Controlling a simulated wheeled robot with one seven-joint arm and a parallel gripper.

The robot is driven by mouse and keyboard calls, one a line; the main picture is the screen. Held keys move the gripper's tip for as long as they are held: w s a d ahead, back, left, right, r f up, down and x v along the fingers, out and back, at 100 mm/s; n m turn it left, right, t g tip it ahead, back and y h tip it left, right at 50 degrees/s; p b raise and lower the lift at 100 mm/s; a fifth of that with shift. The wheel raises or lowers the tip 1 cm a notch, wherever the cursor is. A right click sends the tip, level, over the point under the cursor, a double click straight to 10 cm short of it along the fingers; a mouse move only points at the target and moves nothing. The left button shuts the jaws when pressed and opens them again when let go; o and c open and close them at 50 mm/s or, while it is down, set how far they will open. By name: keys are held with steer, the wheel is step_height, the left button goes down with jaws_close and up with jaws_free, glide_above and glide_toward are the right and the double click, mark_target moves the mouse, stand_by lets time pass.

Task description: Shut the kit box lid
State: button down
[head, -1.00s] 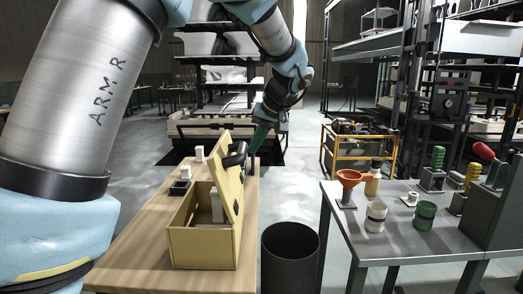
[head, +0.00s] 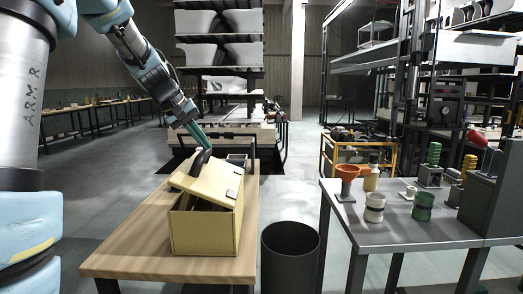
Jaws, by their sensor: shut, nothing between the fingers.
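The kit box (head: 203,234) is a yellow box on the near part of the wooden table. Its yellow lid (head: 207,183) slants over the box top, with a dark gap showing beneath its front edge. The lid is partly lowered, not flat on the rim. A dark curved handle (head: 200,160) stands on the lid. My gripper (head: 207,146) has its green fingers shut, just above the handle; I cannot tell whether they touch it. The inside of the box is mostly hidden by the lid.
The wooden table (head: 130,250) is clear to the left of the box. A dark bin (head: 290,250) stands right of that table. A grey table (head: 420,232) on the right holds an orange funnel (head: 347,172), cups and several other items.

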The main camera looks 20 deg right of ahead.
mark_target(190, 166)
steer(key=a+f+h+b, duration=0.1)
steer(key=w+a+f+h+b, duration=0.1)
steer(key=a+f+b, duration=0.1)
steer(key=b, duration=0.1)
steer(key=shift+w+f+n+g+h, duration=0.25)
steer(key=shift+f+n+g+h, duration=0.15)
steer(key=shift+w+a+f+b, duration=0.2)
steer(key=shift+a+f+b, duration=0.3)
steer(key=shift+b, duration=0.2)
steer(key=shift+r, duration=0.1)
steer(key=r+p, duration=0.1)
steer(key=r, duration=0.1)
steer(key=r+p, duration=0.2)
steer(key=shift+s+d, duration=0.15)
steer(key=shift+d, duration=0.25)
steer(key=w+a+f+v, duration=0.1)
steer(key=v, duration=0.8)
steer(key=s+a+f+y+p, duration=0.4)
steer(key=s+a+f, duration=0.3)
steer(key=s, duration=0.4)
steer(key=s+a+f+y+p, duration=0.5)
steer(key=s+a+f, duration=0.2)
steer(key=s+f, duration=0.3)
steer(key=shift+s+f+m, duration=0.25)
steer(key=shift+s+m, duration=0.05)
steer(key=shift+s, duration=0.7)
